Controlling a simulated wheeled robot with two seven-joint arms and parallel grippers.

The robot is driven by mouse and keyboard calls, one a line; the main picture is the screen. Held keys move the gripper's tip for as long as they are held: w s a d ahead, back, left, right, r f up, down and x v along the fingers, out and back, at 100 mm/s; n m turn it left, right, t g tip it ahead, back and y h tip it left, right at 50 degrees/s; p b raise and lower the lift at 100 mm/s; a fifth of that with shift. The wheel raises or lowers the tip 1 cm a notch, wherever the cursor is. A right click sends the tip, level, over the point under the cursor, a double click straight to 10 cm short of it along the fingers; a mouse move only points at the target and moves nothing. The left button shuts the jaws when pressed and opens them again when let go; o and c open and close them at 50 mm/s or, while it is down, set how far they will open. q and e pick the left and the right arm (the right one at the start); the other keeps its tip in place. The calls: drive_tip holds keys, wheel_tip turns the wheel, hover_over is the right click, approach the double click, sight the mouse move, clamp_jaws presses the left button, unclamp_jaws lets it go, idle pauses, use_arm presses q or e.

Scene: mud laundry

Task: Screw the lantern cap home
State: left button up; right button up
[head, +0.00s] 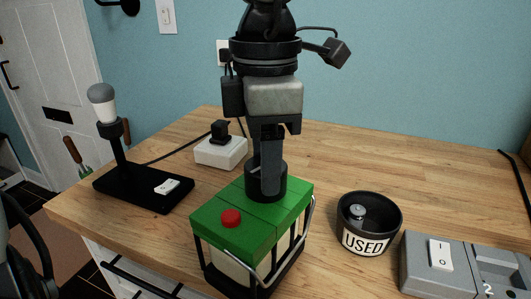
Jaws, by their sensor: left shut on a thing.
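The lantern (232,232) stands upright near the front of the wooden counter, with a green top, a red button, a dark cage and a wire handle. A black round cap (280,183) sits on the green top, toward its back. My left gripper (267,180) points straight down from above and is shut on the cap. Its fingertips are partly hidden by the cap's rim. The thread under the cap is hidden, so I cannot tell how tightly it sits. My right gripper is not in view.
A black cup marked USED (367,238) holds a small battery-like cylinder, right of the lantern. A grey switch box (420,265) stands at the front right. A black lamp stand (120,187) and a white socket block (220,153) are at left and behind.

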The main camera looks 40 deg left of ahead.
use_arm(q)
drive_tip(key=shift+s+f+m, duration=0.1)
drive_tip(key=shift+f+m, duration=0.15)
drive_tip(key=shift+m, duration=0.55)
drive_tip(key=m, duration=0.3)
drive_tip(key=shift+c, duration=0.5)
drive_tip(key=o, duration=1.5)
drive_tip(key=shift+a, duration=0.1)
drive_tip(key=shift+c, duration=0.2)
drive_tip(key=shift+r, duration=0.15)
drive_tip(key=c, duration=0.4)
wheel_tip(320, 180, up, 7)
drive_tip(key=p, duration=0.6)
drive_tip(key=shift+r, duration=0.1)
